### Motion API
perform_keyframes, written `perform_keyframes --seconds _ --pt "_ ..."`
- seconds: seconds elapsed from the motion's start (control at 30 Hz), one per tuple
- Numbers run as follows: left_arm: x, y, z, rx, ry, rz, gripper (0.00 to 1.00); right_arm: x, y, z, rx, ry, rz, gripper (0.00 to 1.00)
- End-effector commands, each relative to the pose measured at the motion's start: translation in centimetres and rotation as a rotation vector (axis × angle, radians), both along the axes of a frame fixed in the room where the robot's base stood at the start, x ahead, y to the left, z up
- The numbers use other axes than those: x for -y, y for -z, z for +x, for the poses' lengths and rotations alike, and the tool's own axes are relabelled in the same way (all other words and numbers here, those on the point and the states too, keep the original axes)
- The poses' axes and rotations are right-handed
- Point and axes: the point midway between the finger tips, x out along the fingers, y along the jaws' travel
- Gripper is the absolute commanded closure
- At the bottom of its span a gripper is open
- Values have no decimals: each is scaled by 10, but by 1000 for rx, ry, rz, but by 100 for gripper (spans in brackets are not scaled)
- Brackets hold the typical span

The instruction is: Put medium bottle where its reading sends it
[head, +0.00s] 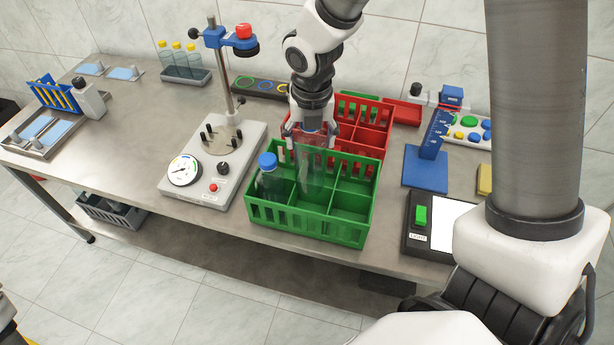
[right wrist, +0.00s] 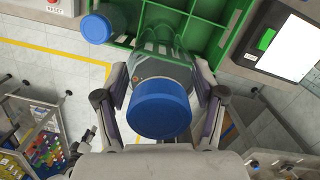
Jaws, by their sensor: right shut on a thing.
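A clear bottle (head: 312,178) with a blue cap is held upright at the green crate (head: 305,231); I take it as the medium bottle. My right gripper (head: 311,133) is shut on it near the top. In the right wrist view its blue cap (right wrist: 160,108) sits between the fingers (right wrist: 163,100). Its lower part overlaps the crate's middle; whether it touches the crate floor, I cannot tell. A second blue-capped bottle (head: 268,183) stands in the crate's left part; its cap (right wrist: 95,27) shows in the right wrist view.
A red crate (head: 372,140) stands behind the green one. A gauge device (head: 185,170) with a stand is left. A blue height block (head: 427,168) and a panel with a green switch (head: 420,216) are right. Yellow-capped bottles (head: 180,62) stand at the back.

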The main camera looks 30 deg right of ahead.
Motion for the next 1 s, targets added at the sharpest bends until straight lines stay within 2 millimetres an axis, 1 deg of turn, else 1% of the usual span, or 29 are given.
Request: perform_keyframes --seconds 0.03,0.23,0.3,0.47,0.6,0.67,0.87,1.0 --pt "0 2 0 -1 0 0 60 0 18 -1 -6 -2 1 100" --pt "0 18 0 0 0 0 60 0 81 -1 -3 -2 1 100" --pt "0 22 0 0 0 0 60 0 95 0 -2 -1 1 100" --pt "0 30 0 0 0 0 60 0 114 0 1 0 1 100" --pt "0 44 0 0 0 0 60 0 139 0 0 -2 0 100" --pt "0 45 0 0 0 0 60 0 143 0 1 0 0 100" --pt "0 43 0 0 0 0 60 0 141 0 3 0 1 100" --pt "0 46 0 0 0 0 60 0 145 0 2 0 1 100"
